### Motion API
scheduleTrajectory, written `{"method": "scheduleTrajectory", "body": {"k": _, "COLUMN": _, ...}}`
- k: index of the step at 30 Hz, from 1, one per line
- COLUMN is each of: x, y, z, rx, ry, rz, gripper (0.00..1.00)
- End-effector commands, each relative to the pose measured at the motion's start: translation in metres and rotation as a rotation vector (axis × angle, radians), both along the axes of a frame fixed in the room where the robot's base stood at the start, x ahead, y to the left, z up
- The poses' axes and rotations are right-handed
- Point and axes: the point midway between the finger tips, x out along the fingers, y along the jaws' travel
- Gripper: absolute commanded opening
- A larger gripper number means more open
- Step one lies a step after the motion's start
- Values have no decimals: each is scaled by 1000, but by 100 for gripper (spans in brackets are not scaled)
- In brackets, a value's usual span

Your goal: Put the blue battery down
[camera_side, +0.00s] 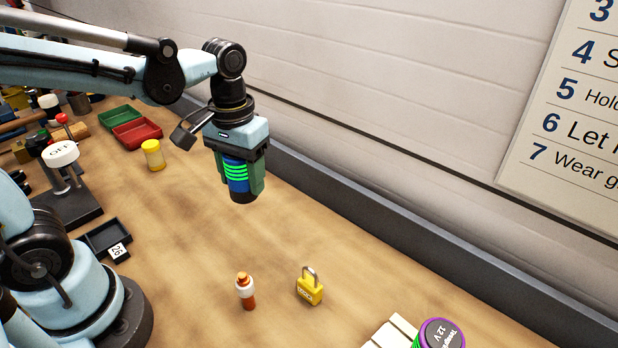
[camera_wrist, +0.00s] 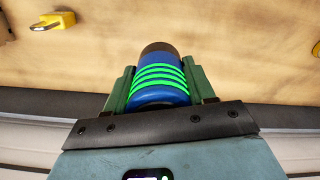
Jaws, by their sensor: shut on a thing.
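The blue battery (camera_side: 238,183) has bright green bands and a dark end. My gripper (camera_side: 241,176) is shut on it and holds it upright, dark end down, above the wooden bench (camera_side: 330,250). In the wrist view the battery (camera_wrist: 160,92) lies between the two green fingers of my gripper (camera_wrist: 161,88), with the bench beyond its dark end. The battery appears clear of the bench and touches nothing but the fingers.
A yellow padlock (camera_side: 310,290) and an orange-capped small bottle (camera_side: 246,290) stand in front. A purple-rimmed 12 V battery (camera_side: 440,334) is at the bottom right. A black tray (camera_side: 98,238), yellow jar (camera_side: 153,156) and red tray (camera_side: 137,132) lie left. Bench between is clear.

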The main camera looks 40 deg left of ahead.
Motion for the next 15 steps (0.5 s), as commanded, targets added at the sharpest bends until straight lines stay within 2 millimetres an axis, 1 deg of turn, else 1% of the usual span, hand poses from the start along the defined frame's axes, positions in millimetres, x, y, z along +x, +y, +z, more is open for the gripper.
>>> {"method": "scheduleTrajectory", "body": {"k": 2, "x": -3, "y": -2, "z": 4, "rx": 0, "ry": 0, "rz": 11, "gripper": 2}}
{"method": "scheduleTrajectory", "body": {"k": 5, "x": -10, "y": 8, "z": 6, "rx": 0, "ry": 0, "rz": 70, "gripper": 2}}
{"method": "scheduleTrajectory", "body": {"k": 10, "x": -29, "y": 40, "z": 8, "rx": 0, "ry": -1, "rz": 233, "gripper": 2}}
{"method": "scheduleTrajectory", "body": {"k": 12, "x": -37, "y": 51, "z": 9, "rx": 0, "ry": -1, "rz": 294, "gripper": 2}}
{"method": "scheduleTrajectory", "body": {"k": 15, "x": -46, "y": 62, "z": 8, "rx": 0, "ry": -1, "rz": 359, "gripper": 2}}
